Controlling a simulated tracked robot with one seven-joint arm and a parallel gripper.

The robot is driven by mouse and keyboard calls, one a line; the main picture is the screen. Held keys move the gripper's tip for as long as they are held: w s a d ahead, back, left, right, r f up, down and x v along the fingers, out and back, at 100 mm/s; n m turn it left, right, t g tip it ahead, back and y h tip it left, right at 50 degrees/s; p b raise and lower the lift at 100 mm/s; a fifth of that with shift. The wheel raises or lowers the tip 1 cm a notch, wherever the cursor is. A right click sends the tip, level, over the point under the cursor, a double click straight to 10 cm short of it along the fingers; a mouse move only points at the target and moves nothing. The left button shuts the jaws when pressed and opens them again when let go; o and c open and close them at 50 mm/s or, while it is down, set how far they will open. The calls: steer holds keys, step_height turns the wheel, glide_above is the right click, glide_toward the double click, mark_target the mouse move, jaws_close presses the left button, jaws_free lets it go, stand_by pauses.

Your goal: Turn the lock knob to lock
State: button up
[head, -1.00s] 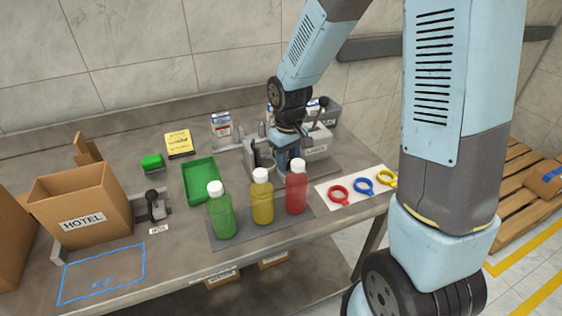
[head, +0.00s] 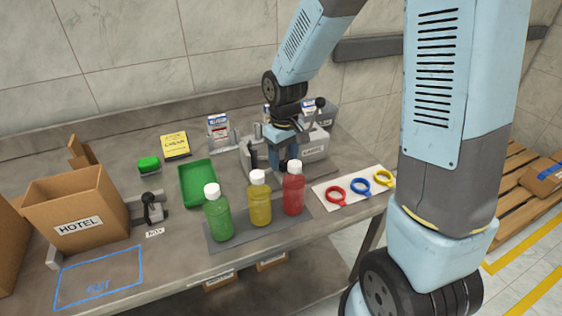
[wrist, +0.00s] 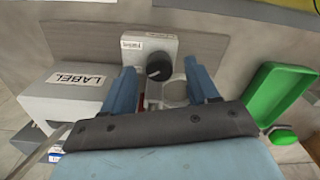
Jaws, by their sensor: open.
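The black round lock knob (wrist: 159,66) with a pale pointer mark shows in the wrist view, on the front of a small white housing (wrist: 160,45) with a small label too small to read. My gripper (wrist: 160,69) is open, its two blue fingers on either side of the knob with visible gaps in the picture. I cannot tell how deep the fingertips reach. A pale round part sits just right of the knob, near the right finger. In the head view my gripper (head: 284,160) is down at the grey machine (head: 315,151), behind the red bottle; the knob is hidden there.
A grey box marked LABEL (wrist: 75,97) stands close left of my fingers in the wrist view. A green tray (head: 197,184) lies to the left in the head view. Green, yellow and red bottles (head: 294,190) stand in front. Coloured rings (head: 360,186) lie right.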

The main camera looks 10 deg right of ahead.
mark_target(284, 163)
step_height(284, 163, up, 12)
steer(key=shift+r, duration=0.15)
stand_by(0.3)
steer(key=s+d+r+m+t, duration=0.2)
steer(key=s+d+r+m, duration=0.1)
steer(key=s+d+r, duration=0.2)
steer(key=s+d+r+m+t, duration=0.3)
steer(key=s+d+r, duration=0.3)
steer(key=s+d, duration=0.3)
steer(key=s, duration=0.3)
steer(key=shift+s+d+r+t, duration=0.2)
steer(key=shift+d+r+t, duration=0.05)
steer(key=shift+r+t, duration=0.05)
steer(key=shift+c, duration=0.4)
stand_by(2.4)
